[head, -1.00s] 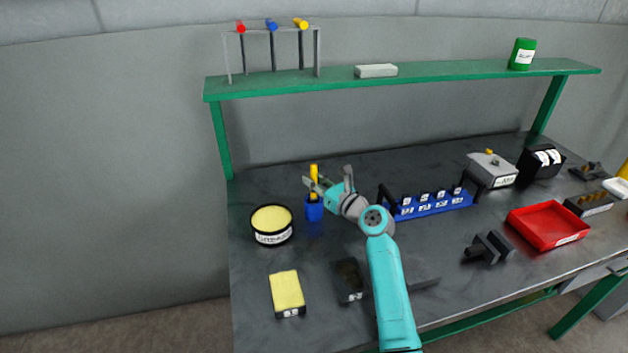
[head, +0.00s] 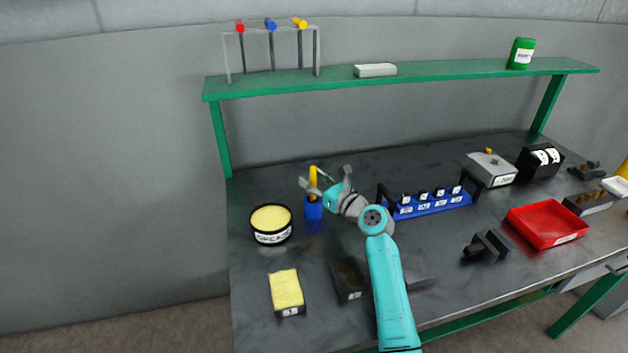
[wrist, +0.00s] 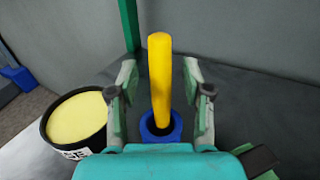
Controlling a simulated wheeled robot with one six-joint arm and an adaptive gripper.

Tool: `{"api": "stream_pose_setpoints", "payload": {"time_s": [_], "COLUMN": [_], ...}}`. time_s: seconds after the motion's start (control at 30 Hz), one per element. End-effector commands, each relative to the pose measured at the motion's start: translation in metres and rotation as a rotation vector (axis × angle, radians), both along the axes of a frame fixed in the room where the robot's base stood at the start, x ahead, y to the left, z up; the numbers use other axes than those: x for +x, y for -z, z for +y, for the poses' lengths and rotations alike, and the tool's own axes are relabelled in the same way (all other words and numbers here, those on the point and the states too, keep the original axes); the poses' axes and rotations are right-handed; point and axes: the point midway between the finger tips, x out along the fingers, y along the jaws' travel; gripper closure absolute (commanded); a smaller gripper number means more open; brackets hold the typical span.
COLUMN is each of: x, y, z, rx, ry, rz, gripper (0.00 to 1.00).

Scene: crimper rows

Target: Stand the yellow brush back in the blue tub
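The yellow brush (head: 313,177) stands upright in the blue tub (head: 313,211) at the left of the workbench. In the wrist view the brush (wrist: 160,75) rises out of the tub (wrist: 153,133), its lower end inside the rim. My gripper (head: 325,184) is around the brush's upper part. In the wrist view my gripper (wrist: 162,90) is open, with one finger on each side of the brush and a visible gap on both sides. The brush's lower end is hidden in the tub.
A round tin with a yellow top (head: 271,222) stands left of the tub. A yellow sponge block (head: 286,290) lies nearer the front. A blue rack (head: 433,203) is to the right. A green shelf (head: 440,74) runs above the back.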

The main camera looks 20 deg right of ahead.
Motion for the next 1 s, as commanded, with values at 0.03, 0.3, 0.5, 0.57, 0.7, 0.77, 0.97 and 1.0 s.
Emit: {"api": "stream_pose_setpoints", "payload": {"time_s": [0.03,0.3,0.5,0.57,0.7,0.77,0.97,1.0], "x": [-0.003,-0.018,-0.044,-0.051,-0.064,-0.068,-0.073,-0.073], "y": [0.016,0.015,0.010,0.007,0.003,0.002,0.000,0.000], "z": [0.002,-0.007,-0.022,-0.026,-0.032,-0.034,-0.037,-0.037], "rx": [0.004,0.003,0.003,0.002,0.001,0.001,0.001,0.000], "ry": [-0.002,0.000,0.002,0.002,0.001,0.001,0.001,0.001], "rz": [0.023,0.021,0.013,0.010,0.004,0.002,0.000,-0.001], "gripper": [0.51,0.51,0.51,0.51,0.51,0.51,0.51,0.51]}}
